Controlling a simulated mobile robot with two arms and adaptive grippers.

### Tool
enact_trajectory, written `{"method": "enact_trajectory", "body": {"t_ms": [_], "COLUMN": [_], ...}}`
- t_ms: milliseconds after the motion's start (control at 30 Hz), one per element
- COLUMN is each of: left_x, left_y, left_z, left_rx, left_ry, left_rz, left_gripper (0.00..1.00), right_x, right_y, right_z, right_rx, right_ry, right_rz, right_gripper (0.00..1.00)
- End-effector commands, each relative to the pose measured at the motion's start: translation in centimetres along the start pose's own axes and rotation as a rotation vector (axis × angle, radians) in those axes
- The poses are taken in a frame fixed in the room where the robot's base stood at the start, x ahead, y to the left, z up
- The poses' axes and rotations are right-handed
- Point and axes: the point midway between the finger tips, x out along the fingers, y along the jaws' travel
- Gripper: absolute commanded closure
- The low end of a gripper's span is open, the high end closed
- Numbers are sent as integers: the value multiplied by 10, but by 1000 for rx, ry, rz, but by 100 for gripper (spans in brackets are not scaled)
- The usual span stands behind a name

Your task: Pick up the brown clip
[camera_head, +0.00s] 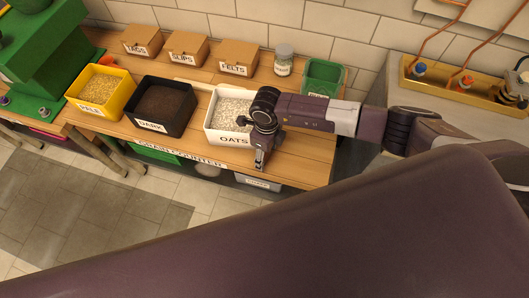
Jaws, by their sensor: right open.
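I cannot make out a brown clip in this view; it may be hidden or too small to tell. My right gripper (260,160) points down at the front edge of the wooden counter (305,155), just right of the white OATS bin (222,133). It is open, and I see nothing between its fingers. My right arm comes in from the right above the counter and hides part of its surface. My left gripper is not in view.
A yellow bin (78,103) and black DARK bin (150,124) stand left of the OATS bin. Cardboard boxes marked TAGS (142,40), SLIPS (188,48) and FELTS (239,57), a jar (284,60) and a green bin (322,78) stand behind. Tiled floor (90,215) is clear.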

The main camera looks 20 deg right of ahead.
Motion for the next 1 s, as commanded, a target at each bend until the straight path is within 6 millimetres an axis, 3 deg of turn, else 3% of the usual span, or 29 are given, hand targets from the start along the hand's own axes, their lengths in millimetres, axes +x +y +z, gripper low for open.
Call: {"method": "enact_trajectory", "body": {"t_ms": [233, 567, 1000], "left_x": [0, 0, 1], "left_y": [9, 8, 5], "left_z": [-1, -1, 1], "left_rx": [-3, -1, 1], "left_ry": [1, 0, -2], "left_rz": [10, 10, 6], "left_gripper": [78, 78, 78], "right_x": [2, 1, -10], "right_y": [0, 0, -1], "right_z": [0, 0, 2], "right_rx": [-1, -1, -2], "right_ry": [-1, -1, -4], "right_rz": [0, 0, -1], "right_gripper": [45, 81, 81]}}
